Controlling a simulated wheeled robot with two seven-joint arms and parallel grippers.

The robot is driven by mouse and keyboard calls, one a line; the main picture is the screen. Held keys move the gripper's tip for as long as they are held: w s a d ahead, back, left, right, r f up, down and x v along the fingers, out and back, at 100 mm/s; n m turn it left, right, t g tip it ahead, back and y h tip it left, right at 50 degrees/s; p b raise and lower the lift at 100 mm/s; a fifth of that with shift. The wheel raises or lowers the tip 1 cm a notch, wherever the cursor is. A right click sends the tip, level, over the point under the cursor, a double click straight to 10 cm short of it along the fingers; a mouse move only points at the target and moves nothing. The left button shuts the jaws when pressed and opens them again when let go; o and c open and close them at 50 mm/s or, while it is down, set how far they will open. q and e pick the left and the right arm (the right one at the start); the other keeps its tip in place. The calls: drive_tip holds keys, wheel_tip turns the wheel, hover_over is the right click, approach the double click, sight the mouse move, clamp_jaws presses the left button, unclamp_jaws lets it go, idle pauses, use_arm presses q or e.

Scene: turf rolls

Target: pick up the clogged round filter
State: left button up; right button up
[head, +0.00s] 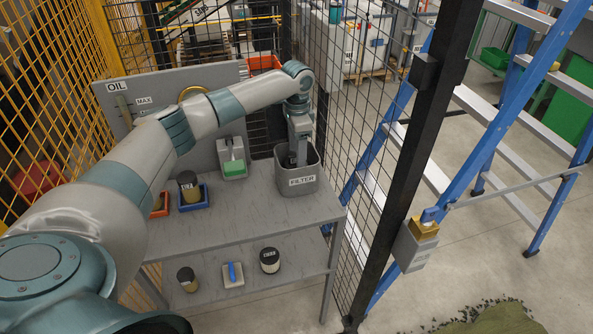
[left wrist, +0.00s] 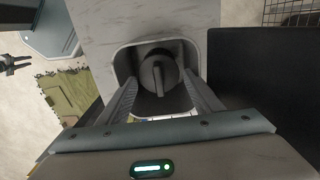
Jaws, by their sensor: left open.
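A dark round filter (left wrist: 158,72) with a raised bar across its top sits inside the grey bin labelled FILTER (head: 305,182) on the upper shelf. The bin's pale rim (left wrist: 122,62) surrounds it in the left wrist view. My left gripper (head: 297,158) points down into the bin's mouth. In the left wrist view its open fingers (left wrist: 160,92) stand on either side of the filter, with nothing held. In the head view the bin wall hides the filter. A small dark shape at the left wrist view's left edge looks like my right gripper (left wrist: 14,63); its jaw state is unclear.
A black-topped canister (head: 188,185) stands in a blue tray left of a green-and-white holder (head: 233,160). The lower shelf holds two canisters (head: 187,279) (head: 270,260) and a blue-handled item (head: 233,273). A mesh fence (head: 345,130) stands close right of the bin.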

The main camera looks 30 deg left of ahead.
use_arm(q)
drive_tip(key=shift+s+f+p, duration=0.1)
drive_tip(key=shift+f+p, duration=0.7)
drive_tip(key=shift+p, duration=0.2)
wheel_tip(320, 180, down, 2)
drive_tip(key=shift+f+p, duration=0.1)
drive_tip(key=shift+p, duration=0.45)
drive_tip(key=shift+f, duration=0.7)
drive_tip(key=c, duration=0.8)
